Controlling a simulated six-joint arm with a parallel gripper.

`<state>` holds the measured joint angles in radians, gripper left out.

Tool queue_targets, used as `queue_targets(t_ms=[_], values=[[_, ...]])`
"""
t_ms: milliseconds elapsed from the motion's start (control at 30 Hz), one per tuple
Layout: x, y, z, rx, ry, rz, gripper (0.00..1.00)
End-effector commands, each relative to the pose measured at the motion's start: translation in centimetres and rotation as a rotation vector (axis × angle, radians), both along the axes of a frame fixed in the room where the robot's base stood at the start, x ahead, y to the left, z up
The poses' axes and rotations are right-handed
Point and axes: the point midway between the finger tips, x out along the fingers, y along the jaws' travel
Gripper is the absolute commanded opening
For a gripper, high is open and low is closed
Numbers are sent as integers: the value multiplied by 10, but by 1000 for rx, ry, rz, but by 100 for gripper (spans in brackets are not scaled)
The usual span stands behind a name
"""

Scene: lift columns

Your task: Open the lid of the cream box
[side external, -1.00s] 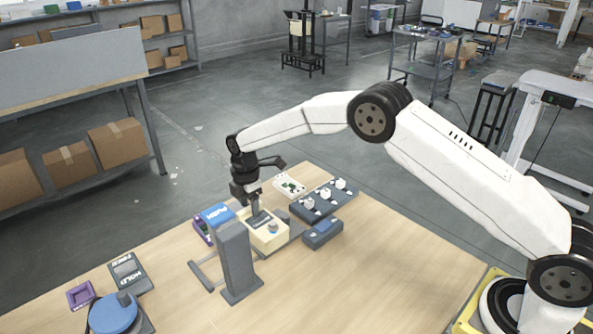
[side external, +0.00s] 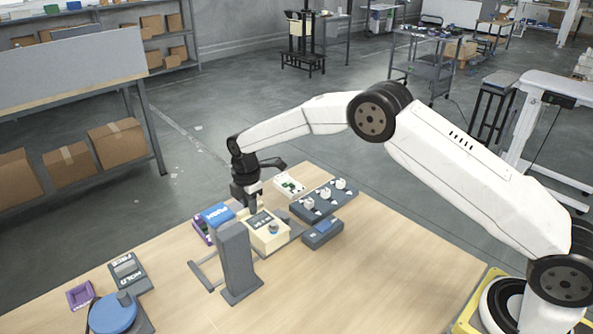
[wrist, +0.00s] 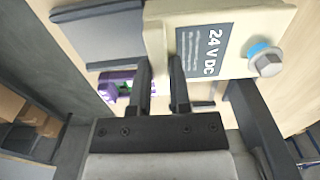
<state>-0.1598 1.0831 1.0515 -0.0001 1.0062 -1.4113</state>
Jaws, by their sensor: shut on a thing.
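The cream box (side external: 268,232) stands near the middle of the table in the side view, with a dark label and a round knob with blue on it. In the wrist view, its cream face (wrist: 262,28) carries a "24 V DC" label and a bolt-like knob (wrist: 265,62). My gripper (side external: 250,207) is at the far edge of the box, pointing down. In the wrist view my gripper (wrist: 161,72) has its fingers on either side of a cream edge strip and is shut on it. The lid looks closed; its seam cannot be made out.
A tall grey post (side external: 235,262) stands close in front of the box. A blue-topped purple device (side external: 213,220) is close on its left, and a dark block with white knobs (side external: 323,200) is behind right. The table's front right is clear.

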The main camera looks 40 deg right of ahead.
Motion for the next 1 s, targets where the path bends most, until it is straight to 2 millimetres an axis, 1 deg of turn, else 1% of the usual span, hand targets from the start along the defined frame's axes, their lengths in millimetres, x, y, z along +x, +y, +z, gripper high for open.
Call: queue_targets(t_ms=[1000], values=[[-43, 0, 1, 0, 1, 1, 0]])
